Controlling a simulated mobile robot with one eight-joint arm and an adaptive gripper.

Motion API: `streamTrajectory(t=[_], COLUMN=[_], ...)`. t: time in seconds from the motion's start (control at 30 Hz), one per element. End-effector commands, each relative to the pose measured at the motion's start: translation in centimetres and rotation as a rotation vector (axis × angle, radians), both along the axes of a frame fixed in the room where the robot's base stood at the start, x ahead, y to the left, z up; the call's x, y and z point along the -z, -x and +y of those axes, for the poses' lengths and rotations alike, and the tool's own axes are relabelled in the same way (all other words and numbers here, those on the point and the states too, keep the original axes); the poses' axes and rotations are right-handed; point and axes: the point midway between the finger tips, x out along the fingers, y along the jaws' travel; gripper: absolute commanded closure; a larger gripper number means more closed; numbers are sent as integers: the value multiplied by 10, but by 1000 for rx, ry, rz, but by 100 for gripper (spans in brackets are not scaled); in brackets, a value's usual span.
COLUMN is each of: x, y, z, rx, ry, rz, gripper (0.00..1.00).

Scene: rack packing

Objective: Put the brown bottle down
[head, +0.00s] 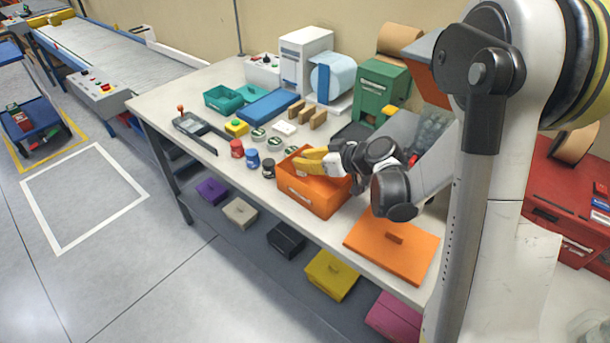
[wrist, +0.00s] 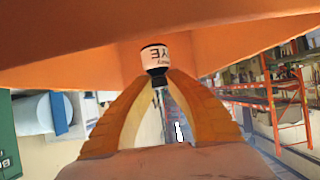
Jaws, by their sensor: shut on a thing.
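My gripper (head: 305,160), with yellow-orange fingers, reaches over the orange box (head: 312,196) on the table. In the wrist view my gripper (wrist: 160,76) is shut on a small bottle (wrist: 155,57), taken to be the brown bottle. Only a white label with dark letters and black bands show; its brown body cannot be made out. Orange walls of the box (wrist: 60,45) surround it above and to the sides. In the head view the fingers and the box hide the bottle. I cannot tell whether it touches the box floor.
Red (head: 236,148), blue (head: 252,158) and black (head: 268,168) small jars stand left of the box. A flat orange lid (head: 410,252) lies to its right. Wooden blocks (head: 318,118) and a green machine (head: 378,92) stand behind. The table's front left is fairly clear.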

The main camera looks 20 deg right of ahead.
Motion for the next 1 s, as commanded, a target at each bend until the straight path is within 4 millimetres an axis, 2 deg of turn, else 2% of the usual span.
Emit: streamTrajectory(t=[0.23,0.63,0.67,0.7,1.0], x=[35,40,39,38,38], y=[0,0,0,0,0], z=[0,0,0,0,0], rx=[0,0,0,0,0], ry=[0,-1,0,0,0], rz=[0,1,0,0,0], gripper=[100,100,78,65,65])
